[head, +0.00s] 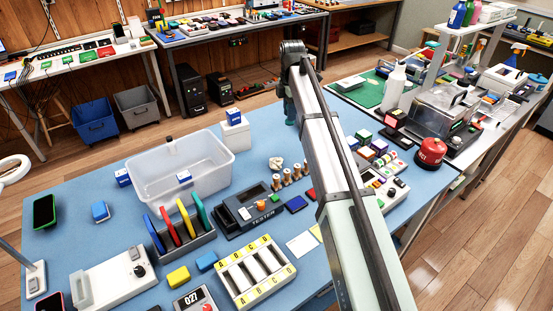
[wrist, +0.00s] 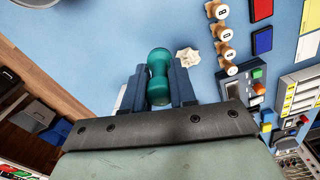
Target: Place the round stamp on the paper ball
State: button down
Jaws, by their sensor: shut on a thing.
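My gripper (wrist: 160,85) is shut on a teal, waisted, knob-shaped thing, which I take to be the round stamp (wrist: 158,75). The stamp sits between the two dark blue fingers. In the head view, my gripper (head: 290,115) hangs in the air above the far side of the blue table, and the stamp is hard to make out there. The paper ball (head: 276,163), white and crumpled, lies on the table nearer the camera. In the wrist view the paper ball (wrist: 187,55) shows just right of the fingers, apart from the stamp.
Several wooden pegs with lettered tops (head: 288,176) stand beside the paper ball, near the tester (head: 252,206). Red and blue pads (head: 296,204) lie close by. A clear bin (head: 150,185) and a white box (head: 236,135) stand to the left. Blue table (head: 180,260) shows bare between things.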

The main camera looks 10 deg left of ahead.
jog(key=s+a, duration=0.5)
jog(key=m, duration=0.6)
send_over(276, 158)
jog(key=shift+s+d+f, duration=0.1)
jog(key=shift+f, duration=4.65)
jog(key=shift+f, duration=0.15)
jog(key=c, duration=0.9)
grip_release()
notch_tip(276, 158, up, 12)
jog(key=shift+r, duration=0.2)
